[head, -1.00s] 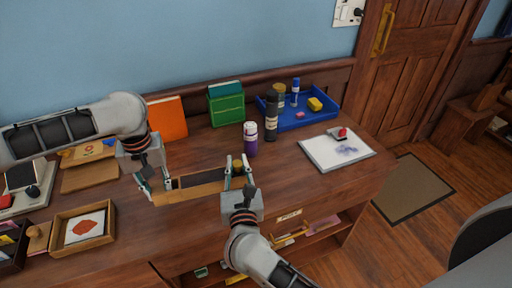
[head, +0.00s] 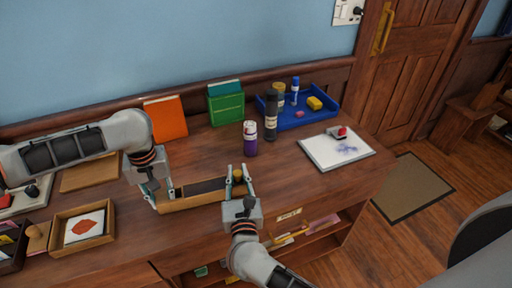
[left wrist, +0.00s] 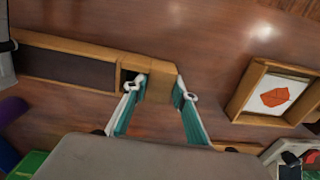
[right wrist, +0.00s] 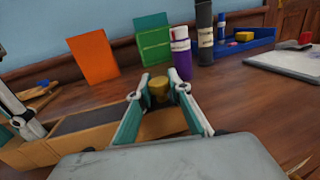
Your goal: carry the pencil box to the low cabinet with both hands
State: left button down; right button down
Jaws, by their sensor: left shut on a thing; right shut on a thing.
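The pencil box (head: 196,200) is a long, narrow wooden box with a dark top panel. It is level just above or on the desk near its front edge; I cannot tell if it touches. My left gripper (head: 160,196) is shut on its left end; the left wrist view shows the teal fingers around the wooden end (left wrist: 160,84). My right gripper (head: 239,180) is shut on its right end, beside a round yellowish knob (right wrist: 158,88) seen between the fingers in the right wrist view. The low cabinet cannot be picked out for certain.
A purple bottle (head: 250,140) stands behind the right end of the box. A wooden tray with a card (head: 110,233) sits left. Open shelves (head: 326,229) are below.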

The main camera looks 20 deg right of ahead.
pick_arm(q)
jog(key=shift+f, duration=0.25)
pick_arm(e)
jog(key=shift+a+f, duration=0.1)
jog(key=shift+f, duration=0.2)
pick_arm(q)
jog(key=c, duration=1.6)
grip_release()
jog(key=shift+c, duration=0.2)
pick_arm(e)
jog(key=c, duration=1.8)
grip_release()
jog(key=shift+c, duration=0.2)
pick_arm(q)
jog(key=shift+r, duration=0.1)
pick_arm(e)
jog(key=shift+s, duration=0.1)
pick_arm(q)
notch_tip(320, 180, up, 12)
pick_arm(e)
jog(key=s+a, duration=0.2)
jog(key=s, duration=0.9)
jog(key=shift+s, duration=0.35)
pick_arm(q)
jog(key=shift+s, duration=0.1)
pick_arm(e)
jog(key=shift+a, duration=0.1)
